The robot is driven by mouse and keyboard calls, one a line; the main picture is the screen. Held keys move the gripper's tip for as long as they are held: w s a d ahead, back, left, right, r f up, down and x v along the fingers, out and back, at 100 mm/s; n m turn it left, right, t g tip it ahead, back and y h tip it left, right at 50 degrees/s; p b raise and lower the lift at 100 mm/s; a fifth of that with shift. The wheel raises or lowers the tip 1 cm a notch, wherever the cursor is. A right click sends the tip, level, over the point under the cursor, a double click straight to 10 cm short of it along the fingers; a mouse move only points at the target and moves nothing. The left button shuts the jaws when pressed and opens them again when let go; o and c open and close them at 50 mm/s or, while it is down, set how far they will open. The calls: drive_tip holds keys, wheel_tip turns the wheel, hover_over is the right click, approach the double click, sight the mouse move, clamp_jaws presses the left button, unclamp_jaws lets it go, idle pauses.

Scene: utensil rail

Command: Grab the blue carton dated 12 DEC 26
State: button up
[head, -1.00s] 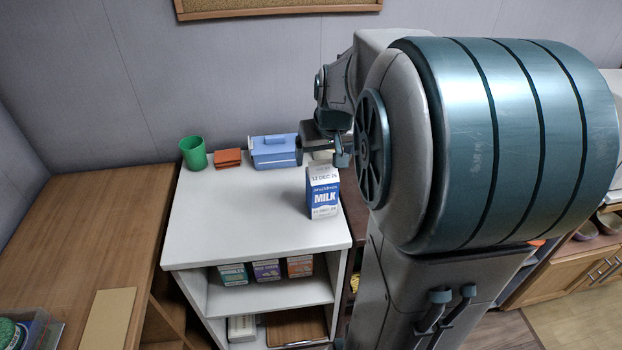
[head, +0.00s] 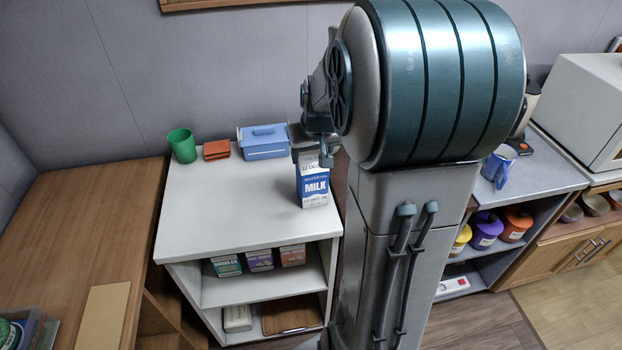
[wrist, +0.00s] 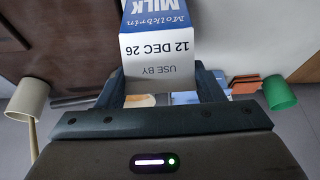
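The blue and white milk carton (head: 314,187) stands upright on the white shelf top, near its right edge. In the wrist view the carton (wrist: 158,48) shows "USE BY 12 DEC 26" on its sloped top, upside down. My gripper (head: 313,153) is at the carton's top, coming from behind and above. In the wrist view my gripper (wrist: 160,82) has one finger on each side of the carton's top, with narrow gaps, and looks open. The fingertips' contact with the carton cannot be made out.
A blue lidded box (head: 264,146), an orange folded item (head: 216,150) and a green cup (head: 182,146) stand along the back of the white top (head: 220,210). Several small cartons (head: 259,260) sit on the shelf below. The top left of the milk carton is clear.

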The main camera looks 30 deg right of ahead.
drive_tip(key=shift+c, duration=0.9)
drive_tip(key=shift+r, duration=0.1)
